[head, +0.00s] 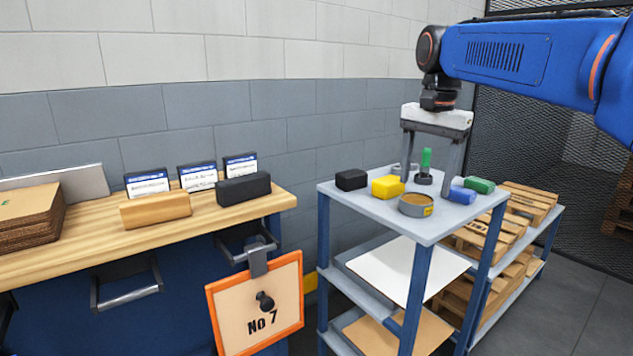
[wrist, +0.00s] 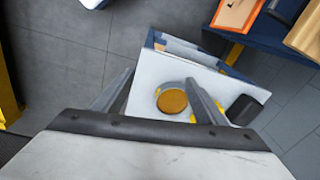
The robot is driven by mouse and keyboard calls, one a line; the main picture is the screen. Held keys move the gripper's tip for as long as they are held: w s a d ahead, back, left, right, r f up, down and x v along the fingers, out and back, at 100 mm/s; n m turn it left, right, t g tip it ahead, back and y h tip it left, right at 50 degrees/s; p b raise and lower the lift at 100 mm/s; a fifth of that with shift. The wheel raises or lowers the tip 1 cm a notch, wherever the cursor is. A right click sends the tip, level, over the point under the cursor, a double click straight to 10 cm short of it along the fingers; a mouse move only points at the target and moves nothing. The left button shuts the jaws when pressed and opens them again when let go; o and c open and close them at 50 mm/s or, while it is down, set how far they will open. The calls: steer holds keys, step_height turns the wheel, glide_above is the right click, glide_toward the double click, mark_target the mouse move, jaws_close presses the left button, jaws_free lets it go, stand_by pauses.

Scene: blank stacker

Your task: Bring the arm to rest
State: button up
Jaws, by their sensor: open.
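My gripper (head: 428,178) hangs from my blue arm, pointing down over the small grey-topped shelf stand (head: 455,225). Its two grey fingers are wide apart with nothing held between them. In the head view a green upright piece on a dark round base (head: 426,163) shows in the gap between the fingers; I cannot tell its exact depth. In the wrist view the open fingers (wrist: 162,80) reach over the stand's top, with a round tin (wrist: 171,102) showing between them. The tin also stands at the stand's front in the head view (head: 416,205).
On the stand are black (head: 351,180), yellow (head: 388,187), blue (head: 461,195) and green (head: 480,185) pieces. The wooden workbench (head: 150,232) at left bears blocks, cards and cardboard. An orange-framed board (head: 255,305) hangs on its front. Pallets (head: 510,225) and a mesh fence stand at right.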

steer(key=s+d+f+n+t, duration=0.2)
steer(key=s+f+n, duration=0.2)
steer(key=s+f, duration=0.8)
steer(key=s+d+f+n+t, duration=0.1)
steer(key=s+d+f+n, duration=0.2)
steer(key=s+f, duration=1)
steer(key=shift+s+d+f+n+t, duration=0.35)
steer(key=shift+s+n, duration=0.25)
steer(key=shift+n, duration=0.2)
